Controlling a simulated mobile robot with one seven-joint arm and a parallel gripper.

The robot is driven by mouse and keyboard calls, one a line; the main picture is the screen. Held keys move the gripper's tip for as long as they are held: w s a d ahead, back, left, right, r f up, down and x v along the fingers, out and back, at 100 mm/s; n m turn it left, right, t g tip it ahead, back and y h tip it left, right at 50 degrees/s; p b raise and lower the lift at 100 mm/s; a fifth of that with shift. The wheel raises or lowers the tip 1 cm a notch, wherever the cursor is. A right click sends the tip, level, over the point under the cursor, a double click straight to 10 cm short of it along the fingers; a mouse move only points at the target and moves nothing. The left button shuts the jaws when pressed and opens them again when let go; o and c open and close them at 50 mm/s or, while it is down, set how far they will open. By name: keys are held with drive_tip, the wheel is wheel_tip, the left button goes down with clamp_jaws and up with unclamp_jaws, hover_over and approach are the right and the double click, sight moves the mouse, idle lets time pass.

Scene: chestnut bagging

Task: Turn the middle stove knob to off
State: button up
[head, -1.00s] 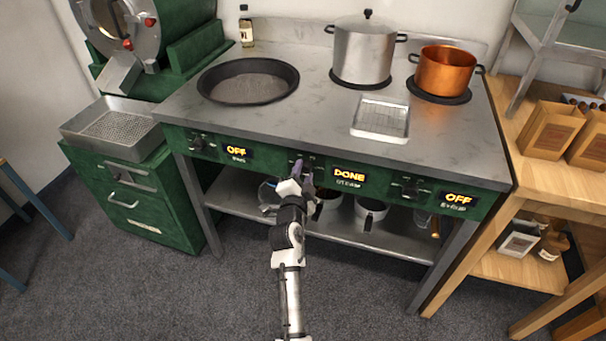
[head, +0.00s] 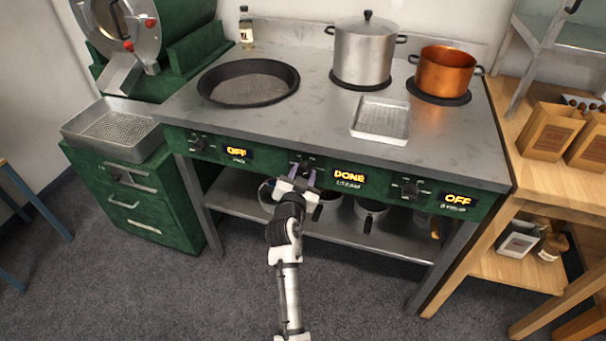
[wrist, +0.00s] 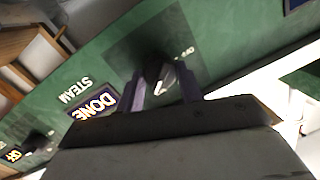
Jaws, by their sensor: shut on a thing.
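The middle stove knob (head: 304,163) is on the green front panel, beside a display (head: 349,177) reading DONE with STEAM under it. My gripper (head: 302,178) is at this knob, with its two purple-grey fingers on either side of it. In the wrist view, the knob (wrist: 157,78) is dark with a pale pointer and sits between the fingers (wrist: 161,92). My gripper is shut on it. An OFF label is printed on the panel near the knob. The knob's exact angle is hard to tell.
The left knob (head: 198,144) and right knob (head: 410,188) have displays reading OFF. On the stove top are a black pan (head: 248,84), a steel pot (head: 362,55), a copper pot (head: 445,72) and a metal tray (head: 381,121). A lower shelf holds pans.

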drive_tip(key=n, duration=0.3)
drive_tip(key=shift+r, duration=0.1)
drive_tip(key=n+h+p, duration=0.1)
drive_tip(key=n, duration=0.2)
drive_tip(key=shift+a+n+g, duration=0.1)
drive_tip(key=shift+n+g, duration=0.2)
drive_tip(key=shift+g, duration=0.1)
drive_tip(key=n, duration=0.3)
drive_tip(key=shift+a+h+p, duration=0.1)
drive_tip(key=shift+h+p, duration=0.2)
drive_tip(key=n, duration=0.3)
drive_tip(key=shift+g+h+p, duration=0.3)
drive_tip(key=shift+h+p, duration=0.05)
drive_tip(key=shift+h, duration=0.05)
drive_tip(key=n, duration=0.3)
drive_tip(key=shift+a+n+h+p, duration=0.1)
drive_tip(key=shift+n+h+p, duration=0.2)
drive_tip(key=shift+p, duration=0.05)
drive_tip(key=n, duration=0.3)
drive_tip(key=shift+p, duration=0.4)
drive_tip(key=n, duration=0.2)
drive_tip(key=n+p, duration=0.1)
drive_tip(key=n, duration=0.1)
drive_tip(key=n+t+h, duration=0.1)
drive_tip(key=n, duration=0.1)
drive_tip(key=shift+f, duration=0.25)
drive_tip(key=shift+n, duration=0.4)
